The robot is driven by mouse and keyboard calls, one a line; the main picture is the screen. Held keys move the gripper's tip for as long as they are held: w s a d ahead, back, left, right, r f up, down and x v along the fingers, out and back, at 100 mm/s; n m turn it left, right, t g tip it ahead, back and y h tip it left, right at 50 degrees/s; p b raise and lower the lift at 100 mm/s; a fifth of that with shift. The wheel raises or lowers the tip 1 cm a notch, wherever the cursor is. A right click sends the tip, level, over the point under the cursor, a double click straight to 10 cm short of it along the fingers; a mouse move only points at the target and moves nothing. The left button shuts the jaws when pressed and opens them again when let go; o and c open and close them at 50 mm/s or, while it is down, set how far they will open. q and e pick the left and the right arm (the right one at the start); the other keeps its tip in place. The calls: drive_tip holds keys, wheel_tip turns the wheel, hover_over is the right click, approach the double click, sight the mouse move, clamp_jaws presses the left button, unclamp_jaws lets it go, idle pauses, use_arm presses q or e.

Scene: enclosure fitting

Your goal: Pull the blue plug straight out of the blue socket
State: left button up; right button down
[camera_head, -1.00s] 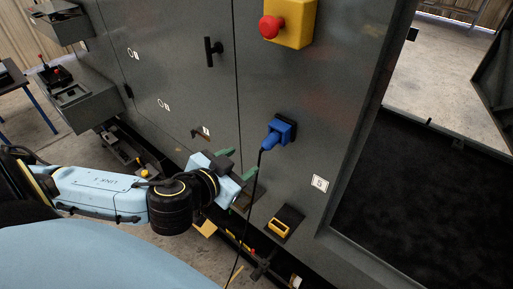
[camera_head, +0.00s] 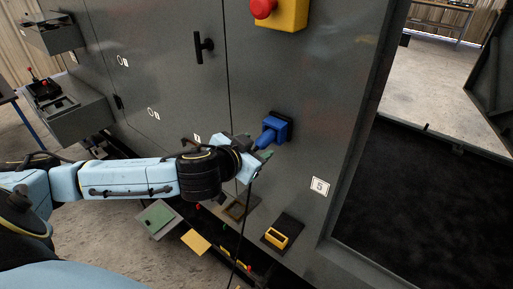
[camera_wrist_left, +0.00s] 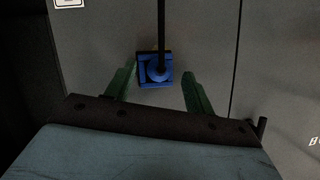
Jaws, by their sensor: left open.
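The blue socket (camera_head: 280,125) is mounted on the grey cabinet door. The blue plug (camera_head: 266,138) sits in it, with a dark cable hanging down from its lower end. In the left wrist view the plug (camera_wrist_left: 157,70) shows end-on in front of the square socket (camera_wrist_left: 155,82), with the cable crossing it. My left gripper (camera_head: 262,155) is just below and beside the plug in the head view. In the left wrist view its green fingers (camera_wrist_left: 155,88) are apart, one on each side of the plug, not touching it. My right gripper is not in view.
A red button on a yellow box (camera_head: 280,12) and a black handle (camera_head: 203,46) are on the cabinet above. A yellow-rimmed holder (camera_head: 277,238) sits lower down. A dark opening (camera_head: 420,200) lies to the right.

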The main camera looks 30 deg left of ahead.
use_arm(q)
drive_tip(key=shift+w+f, duration=0.25)
drive_tip(key=shift+w, duration=0.3)
drive_tip(key=c, duration=1.1)
drive_tip(key=shift+s, duration=0.2)
drive_tip(key=shift+s+a, duration=0.1)
drive_tip(key=shift+s, duration=0.5)
drive_tip(key=shift+s, duration=0.15)
drive_tip(key=shift+s+a, duration=0.15)
drive_tip(key=shift+s, duration=1.8)
